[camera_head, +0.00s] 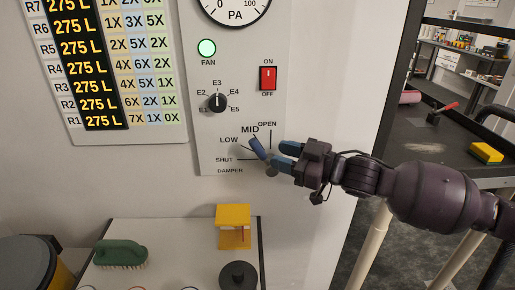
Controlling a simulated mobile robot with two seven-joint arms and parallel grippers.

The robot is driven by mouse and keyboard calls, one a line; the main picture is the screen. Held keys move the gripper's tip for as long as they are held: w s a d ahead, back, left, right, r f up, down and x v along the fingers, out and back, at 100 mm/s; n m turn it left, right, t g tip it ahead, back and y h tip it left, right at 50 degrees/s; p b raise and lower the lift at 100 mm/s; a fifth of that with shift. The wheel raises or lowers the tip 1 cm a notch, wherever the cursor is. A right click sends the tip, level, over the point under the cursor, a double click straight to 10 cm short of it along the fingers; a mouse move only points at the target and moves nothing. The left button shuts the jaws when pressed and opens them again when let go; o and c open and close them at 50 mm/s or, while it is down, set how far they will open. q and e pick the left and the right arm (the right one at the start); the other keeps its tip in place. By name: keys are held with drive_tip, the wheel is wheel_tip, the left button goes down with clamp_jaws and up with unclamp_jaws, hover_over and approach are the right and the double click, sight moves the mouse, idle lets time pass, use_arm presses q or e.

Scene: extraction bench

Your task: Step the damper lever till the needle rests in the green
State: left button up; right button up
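The damper lever (257,149) has a blue handle and tilts up and left from its pivot on the panel. It points between the LOW and MID marks, on a dial that also has SHUT and OPEN. My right gripper (280,156) is just right of the handle, in front of the pivot area. Its two blue fingers lie close together with nothing visible between them. I cannot tell whether they touch the lever. The PA gauge (236,12) is cut off by the top edge; its needle and green band do not show. My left gripper is not in view.
The panel holds a lit green FAN lamp (207,48), a red ON/OFF switch (268,78) and a black selector knob (217,103). Below are a yellow stand (233,227), a green brush (120,255) and a black round object (238,276). A dark bench (440,135) stands at right.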

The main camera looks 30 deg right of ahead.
sight(263, 150)
drive_tip(key=shift+x, duration=3.4)
drive_tip(key=shift+s, duration=0.1)
clamp_jaws()
